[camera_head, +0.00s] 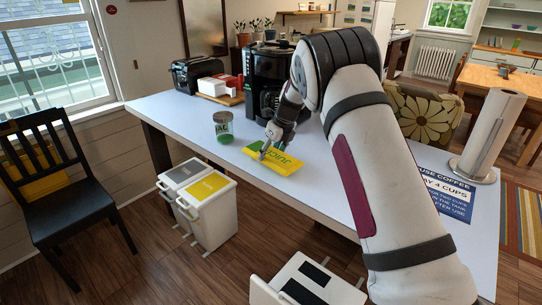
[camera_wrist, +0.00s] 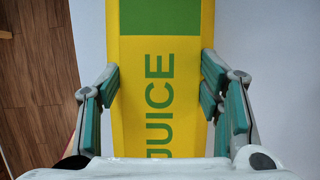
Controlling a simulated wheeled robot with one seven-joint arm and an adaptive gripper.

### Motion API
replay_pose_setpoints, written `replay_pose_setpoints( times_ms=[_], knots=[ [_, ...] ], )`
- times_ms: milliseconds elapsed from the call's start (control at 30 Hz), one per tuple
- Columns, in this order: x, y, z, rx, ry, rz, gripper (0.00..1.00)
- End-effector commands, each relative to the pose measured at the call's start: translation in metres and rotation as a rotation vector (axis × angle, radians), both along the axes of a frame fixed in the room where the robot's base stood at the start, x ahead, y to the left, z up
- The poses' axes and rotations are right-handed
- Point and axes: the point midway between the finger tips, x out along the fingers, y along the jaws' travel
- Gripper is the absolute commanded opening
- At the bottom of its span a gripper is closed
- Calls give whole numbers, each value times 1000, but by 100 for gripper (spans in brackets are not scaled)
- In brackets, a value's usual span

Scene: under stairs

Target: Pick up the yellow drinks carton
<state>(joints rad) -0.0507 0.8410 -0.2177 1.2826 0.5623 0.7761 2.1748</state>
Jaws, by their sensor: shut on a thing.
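The yellow drinks carton (camera_head: 284,164) lies flat on the white table, with green "JUICE" lettering. In the wrist view the carton (camera_wrist: 160,45) runs up between the fingers, with a green block near its top. My gripper (camera_head: 268,146) is over the carton near the table's front edge. In the wrist view my gripper (camera_wrist: 160,93) has its green pads against both long sides of the carton and is shut on it. The carton's near end is hidden by my gripper's body. I cannot tell whether the carton is clear of the tabletop.
A black coffee maker (camera_head: 268,80) and toaster (camera_head: 197,72) stand behind. A paper roll (camera_head: 492,130) and a blue sign (camera_head: 445,190) are at right. Bins (camera_head: 208,208) stand below the front edge.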

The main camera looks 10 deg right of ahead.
Motion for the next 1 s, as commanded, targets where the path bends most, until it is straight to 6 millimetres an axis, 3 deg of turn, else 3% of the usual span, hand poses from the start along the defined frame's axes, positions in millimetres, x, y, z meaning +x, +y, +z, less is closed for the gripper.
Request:
replay_pose_setpoints(
  times_ms=[167,267,467,800,1000],
  knots=[
    [1,0,23,-1,-5,1,35],
    [-10,1,26,0,0,0,35],
    [-46,4,30,2,-1,-1,35],
    [-121,10,36,1,-2,0,35],
    [-149,12,38,0,-1,1,35]
  ],
)
